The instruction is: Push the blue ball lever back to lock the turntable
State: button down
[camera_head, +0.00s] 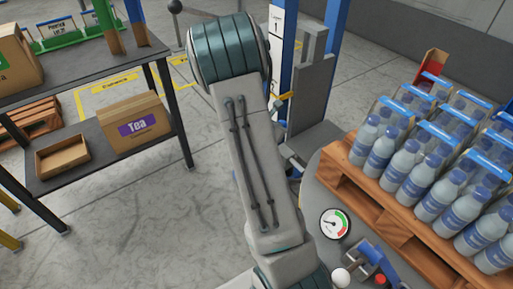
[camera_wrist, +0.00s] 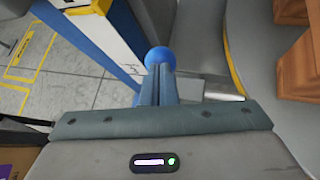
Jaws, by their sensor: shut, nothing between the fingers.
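The blue ball (camera_wrist: 158,56) of the lever shows in the wrist view, straight beyond my fingertips. My gripper (camera_wrist: 157,72) is shut and empty, its tips overlapping the ball's near side in the picture. I cannot tell whether they touch it. The lever's rod is mostly hidden behind my fingers. The turntable (camera_head: 318,196) is a grey round plate under the loaded pallet at the right; its curved edge (camera_wrist: 238,62) lies right of the ball in the wrist view. In the head view my arm hides the lever and my gripper.
A wooden pallet (camera_head: 372,212) holds several wrapped packs of bottles (camera_head: 402,172). A gauge (camera_head: 335,223), a white ball (camera_head: 340,277) and a red knob (camera_head: 380,280) are at the bottom. A blue and white post (camera_wrist: 98,35) stands left of the lever. A shelf rack (camera_head: 88,118) is at left.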

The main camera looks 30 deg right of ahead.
jog(key=shift+d+r, duration=0.1)
jog(key=shift+d, duration=0.35)
jog(key=shift+s+d+r, duration=0.1)
jog(key=shift+d, duration=0.15)
jog(key=p+v, duration=0.3)
jog(key=v, duration=1.1)
jog(key=shift+a+f, duration=0.25)
jog(key=shift+a, duration=0.2)
